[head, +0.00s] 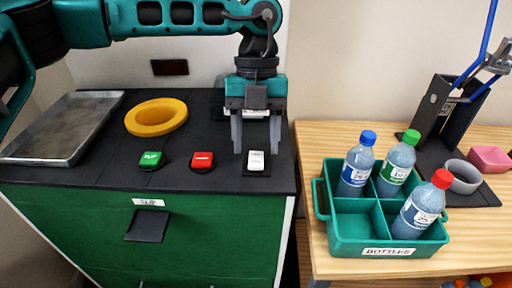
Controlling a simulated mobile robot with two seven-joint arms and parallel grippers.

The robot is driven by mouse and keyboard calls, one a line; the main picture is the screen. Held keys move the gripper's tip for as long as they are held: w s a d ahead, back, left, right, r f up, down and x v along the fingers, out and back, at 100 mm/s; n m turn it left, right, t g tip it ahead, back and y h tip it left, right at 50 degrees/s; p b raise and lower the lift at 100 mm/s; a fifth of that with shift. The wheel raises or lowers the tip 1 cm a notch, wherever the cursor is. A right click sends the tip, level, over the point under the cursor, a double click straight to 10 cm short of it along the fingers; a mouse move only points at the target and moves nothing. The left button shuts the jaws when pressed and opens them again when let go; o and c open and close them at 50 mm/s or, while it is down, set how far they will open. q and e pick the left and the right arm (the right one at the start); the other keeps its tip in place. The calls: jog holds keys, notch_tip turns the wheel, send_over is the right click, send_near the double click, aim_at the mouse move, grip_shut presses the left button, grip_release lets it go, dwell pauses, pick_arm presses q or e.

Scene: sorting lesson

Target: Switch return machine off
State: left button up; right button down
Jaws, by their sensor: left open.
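The return machine is a green cabinet (200,245) with a black top, at the left of the head view. On its top are a green button (151,160), a red button (202,161) and a white rocker switch (256,161) on a dark plate. A yellow ring (156,117) surrounds an opening behind the green button. My left gripper (256,148) is open and points down, its fingers on either side of and just behind the white switch. I cannot tell whether they touch it. The switch lettering is too small to read. My right gripper is not in view.
A metal tray (30,150) lies at the machine's left. On the wooden table (325,135) at right, a teal crate (345,245) holds three bottles with blue, green and red caps. A grey ring (464,187), a pink bowl (490,157) and a black stand (440,120) are behind it.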

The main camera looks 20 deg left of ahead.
pick_arm(q)
jog(key=d+v, duration=0.1)
jog(key=v, duration=0.9)
jog(key=shift+a+r, duration=0.2)
jog(key=shift+a, duration=0.25)
